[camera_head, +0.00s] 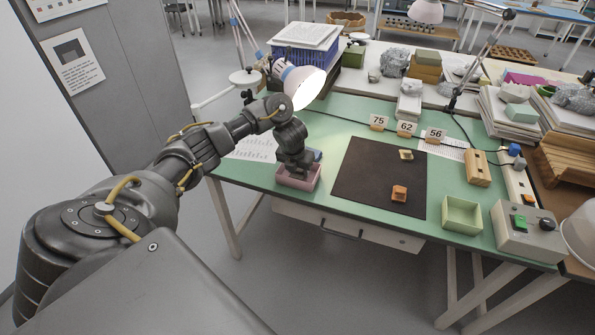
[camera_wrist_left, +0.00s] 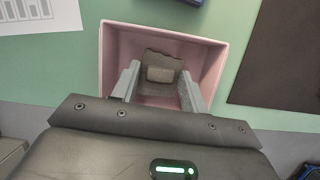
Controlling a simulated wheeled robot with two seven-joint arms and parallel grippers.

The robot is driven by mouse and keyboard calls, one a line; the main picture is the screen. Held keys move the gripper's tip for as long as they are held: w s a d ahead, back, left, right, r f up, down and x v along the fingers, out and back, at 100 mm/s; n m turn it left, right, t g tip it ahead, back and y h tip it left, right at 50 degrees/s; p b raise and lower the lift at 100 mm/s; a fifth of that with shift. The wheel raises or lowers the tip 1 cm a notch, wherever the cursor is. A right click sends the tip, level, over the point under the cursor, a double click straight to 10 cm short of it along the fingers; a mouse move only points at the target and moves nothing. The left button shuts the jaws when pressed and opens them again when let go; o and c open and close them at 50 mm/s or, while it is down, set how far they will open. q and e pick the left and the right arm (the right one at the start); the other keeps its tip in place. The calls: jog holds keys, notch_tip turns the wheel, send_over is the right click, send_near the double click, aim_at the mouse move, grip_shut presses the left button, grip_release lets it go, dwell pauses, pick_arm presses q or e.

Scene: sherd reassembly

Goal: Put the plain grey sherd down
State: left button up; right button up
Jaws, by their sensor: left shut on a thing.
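My left gripper (camera_head: 297,171) points down into a pink box (camera_head: 313,185) at the left front of the green table. In the left wrist view, its two fingers (camera_wrist_left: 159,88) are shut on the plain grey sherd (camera_wrist_left: 160,58), a dark grey piece with a lighter grey block-shaped patch on its face. The pink box (camera_wrist_left: 213,67) surrounds the sherd in that view; I cannot tell whether the sherd touches its floor. In the head view the sherd is hidden by the gripper and box walls. My right gripper is in neither view.
A dark mat (camera_head: 365,178) right of the box bears an orange-brown sherd (camera_head: 399,193) and a small tan one (camera_head: 406,155). A pale green box (camera_head: 462,215) stands farther right. A lit lamp (camera_head: 302,86) hangs behind my arm. Number cards (camera_head: 406,128) stand behind the mat.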

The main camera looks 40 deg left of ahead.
pick_arm(q)
jog(key=shift+r, duration=0.15)
jog(key=shift+f+b, duration=0.4)
jog(key=shift+f, duration=0.2)
jog(key=o, duration=1)
jog(key=shift+r, duration=0.1)
